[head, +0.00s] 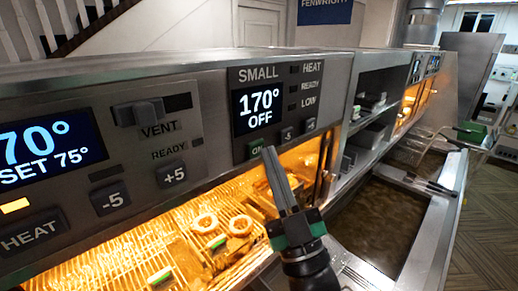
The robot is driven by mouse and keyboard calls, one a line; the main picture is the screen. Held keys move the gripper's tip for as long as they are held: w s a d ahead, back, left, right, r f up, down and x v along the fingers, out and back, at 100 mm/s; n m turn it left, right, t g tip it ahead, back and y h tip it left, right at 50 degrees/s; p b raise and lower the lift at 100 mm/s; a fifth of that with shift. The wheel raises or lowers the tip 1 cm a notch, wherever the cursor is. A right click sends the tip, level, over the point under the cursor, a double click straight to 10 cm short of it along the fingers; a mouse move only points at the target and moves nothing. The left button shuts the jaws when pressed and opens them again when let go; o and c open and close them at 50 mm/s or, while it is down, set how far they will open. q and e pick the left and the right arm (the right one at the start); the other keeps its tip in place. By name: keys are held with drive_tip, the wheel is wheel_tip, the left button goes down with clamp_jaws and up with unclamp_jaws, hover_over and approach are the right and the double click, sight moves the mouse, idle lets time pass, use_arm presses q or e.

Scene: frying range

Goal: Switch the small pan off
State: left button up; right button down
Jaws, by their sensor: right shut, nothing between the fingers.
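The small pan's control panel (277,103) is on the upright front, headed SMALL. Its display (258,110) reads 170° OFF. The HEAT, READY and LOW lamps (294,88) look dark. My right gripper (269,152) is shut and empty, pointing up, its tips just right of and below the ON button. I cannot tell whether they touch the panel. My left gripper is out of view.
A lit warming shelf (140,258) with food on a rack lies below the panels. Fryer vats with dark oil (375,225) lie to the right.

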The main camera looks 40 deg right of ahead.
drive_tip(key=s+p, duration=0.2)
drive_tip(key=s, duration=0.4)
drive_tip(key=shift+w, duration=0.1)
idle(0.4)
